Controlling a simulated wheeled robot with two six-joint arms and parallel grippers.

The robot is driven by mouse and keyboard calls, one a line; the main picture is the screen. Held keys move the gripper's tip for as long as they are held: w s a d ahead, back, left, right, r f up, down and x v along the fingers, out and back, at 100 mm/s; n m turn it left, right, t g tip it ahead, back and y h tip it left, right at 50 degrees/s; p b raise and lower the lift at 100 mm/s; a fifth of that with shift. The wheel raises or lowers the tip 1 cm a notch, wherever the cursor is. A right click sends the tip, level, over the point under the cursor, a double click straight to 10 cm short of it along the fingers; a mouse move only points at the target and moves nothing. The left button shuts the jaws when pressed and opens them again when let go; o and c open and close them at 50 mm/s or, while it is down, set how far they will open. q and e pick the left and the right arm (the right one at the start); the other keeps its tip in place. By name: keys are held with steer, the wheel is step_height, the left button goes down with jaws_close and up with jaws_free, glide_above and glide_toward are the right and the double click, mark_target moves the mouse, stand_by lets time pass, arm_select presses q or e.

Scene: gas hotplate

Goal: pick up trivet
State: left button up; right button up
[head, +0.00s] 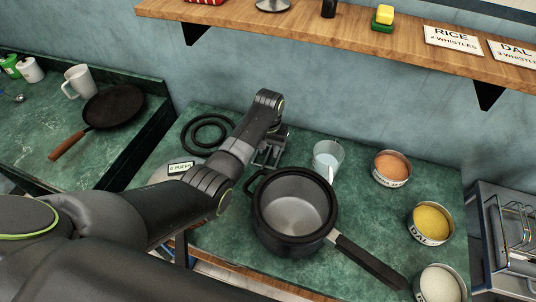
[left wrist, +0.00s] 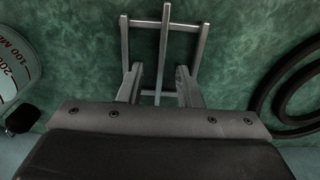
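The grey metal frame that I take to be the trivet (left wrist: 164,24) shows in the left wrist view, with long bars and a crossbar over the green counter. In the head view the trivet (head: 270,152) is partly hidden by my wrist, behind the black pot. My left gripper (left wrist: 159,74) is over its near part, fingers apart, with the middle bar showing between them. Contact with the bars cannot be told. My right gripper is not in view.
A black pot (head: 293,203) stands close in front, its handle pointing lower right. A measuring beaker (head: 328,157) is right of the frame; black rings (head: 208,133) lie left. Tins of food line the counter's right side. A wooden shelf (head: 330,35) runs above.

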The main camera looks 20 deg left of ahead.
arm_select(q)
steer(key=shift+f, duration=0.1)
jaws_close()
stand_by(0.5)
